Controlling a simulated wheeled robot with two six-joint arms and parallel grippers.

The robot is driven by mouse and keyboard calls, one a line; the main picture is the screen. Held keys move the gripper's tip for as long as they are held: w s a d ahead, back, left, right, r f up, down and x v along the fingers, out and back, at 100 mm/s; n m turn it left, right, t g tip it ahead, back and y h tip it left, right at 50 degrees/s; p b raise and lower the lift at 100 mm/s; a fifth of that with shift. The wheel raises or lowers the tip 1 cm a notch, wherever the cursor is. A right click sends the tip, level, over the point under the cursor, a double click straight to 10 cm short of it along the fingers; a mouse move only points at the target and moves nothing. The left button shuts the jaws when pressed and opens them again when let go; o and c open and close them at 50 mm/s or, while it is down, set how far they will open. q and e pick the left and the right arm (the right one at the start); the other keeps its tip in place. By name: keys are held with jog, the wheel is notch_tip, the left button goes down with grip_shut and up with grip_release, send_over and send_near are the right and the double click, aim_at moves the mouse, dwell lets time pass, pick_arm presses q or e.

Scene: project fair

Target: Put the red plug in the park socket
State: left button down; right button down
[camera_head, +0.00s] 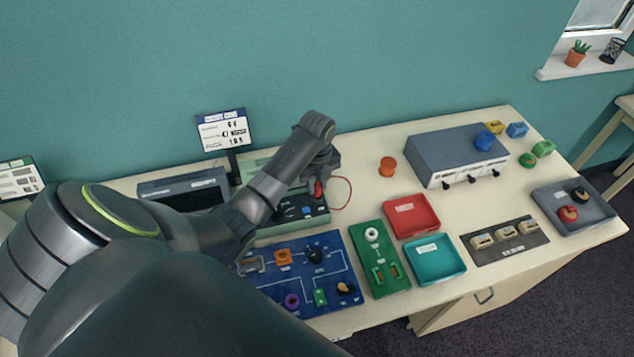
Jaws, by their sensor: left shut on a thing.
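The red plug (318,189) is in my left gripper (320,177), which is shut on it. A thin red cable (350,190) loops out to the right of it. The plug is over or at the right part of a low grey-green instrument box (262,232) with dark and blue parts on its top. I cannot tell whether the plug touches the box or sits in a socket. My left arm hides much of the box. No label for the park socket is readable from here. My right gripper is not in view.
A blue circuit board (330,265) and a green board (378,285) lie in front. Red (412,228) and teal (436,274) trays lie to the right. A grey-blue case (440,150) stands farther back. The table around the orange knob (387,166) is clear.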

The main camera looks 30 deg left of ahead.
pick_arm(q)
jog(key=shift+f+b, duration=0.45)
jog(key=shift+f, duration=0.45)
dwell(1.0)
jog(key=c, duration=0.7)
grip_release()
jog(key=shift+o, duration=0.2)
jog(key=shift+r+p, duration=0.45)
jog(key=shift+r, duration=3.6)
jog(key=shift+f, duration=0.1)
